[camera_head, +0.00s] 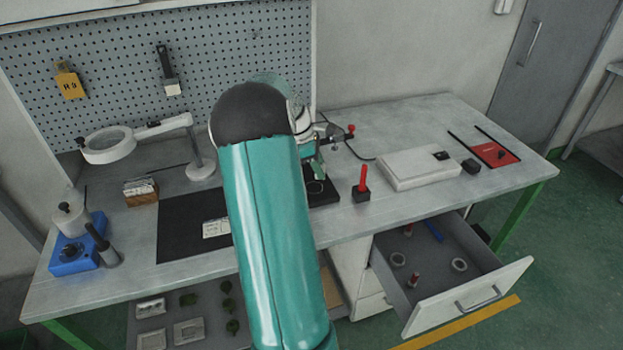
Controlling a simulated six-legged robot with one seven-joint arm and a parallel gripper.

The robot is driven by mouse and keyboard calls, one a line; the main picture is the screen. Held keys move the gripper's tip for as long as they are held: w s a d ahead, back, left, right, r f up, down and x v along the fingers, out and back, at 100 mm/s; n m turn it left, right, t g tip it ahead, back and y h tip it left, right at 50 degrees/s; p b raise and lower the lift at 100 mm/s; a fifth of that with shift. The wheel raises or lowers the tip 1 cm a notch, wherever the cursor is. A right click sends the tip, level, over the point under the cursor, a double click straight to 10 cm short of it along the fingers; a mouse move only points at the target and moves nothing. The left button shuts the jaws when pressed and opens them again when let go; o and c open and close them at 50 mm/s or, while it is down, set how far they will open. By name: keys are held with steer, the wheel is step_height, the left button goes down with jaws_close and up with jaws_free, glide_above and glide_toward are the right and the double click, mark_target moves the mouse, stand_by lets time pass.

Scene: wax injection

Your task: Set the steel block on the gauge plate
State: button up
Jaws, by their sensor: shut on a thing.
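My gripper (316,168) is mostly hidden behind my teal arm, in the middle of the head view. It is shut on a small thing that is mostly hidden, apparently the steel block. It is above or close to a black plate (328,196) with a round ring mark, which seems to be the gauge plate. My arm covers the plate's left part. I cannot tell whether the held thing touches the plate.
A jointed stand with a red knob (350,130) is just behind my gripper. A red-handled tool on a black base (361,194) stands right of the plate. A white box (418,169) lies further right. An open drawer (466,301) juts out at front right.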

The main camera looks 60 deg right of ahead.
glide_above(317, 188)
steer(key=w, duration=0.1)
steer(key=f, duration=0.5)
steer(key=shift+w+a+f, duration=0.1)
steer(key=shift+a+f, duration=0.1)
steer(key=shift+a, duration=0.1)
steer(key=shift+w+f, duration=0.1)
steer(key=shift+f, duration=1.45)
steer(key=shift+f, duration=0.15)
steer(key=o, duration=1.2)
steer(key=shift+c, duration=0.2)
steer(key=v, duration=1.2)
steer(key=shift+w, duration=0.1)
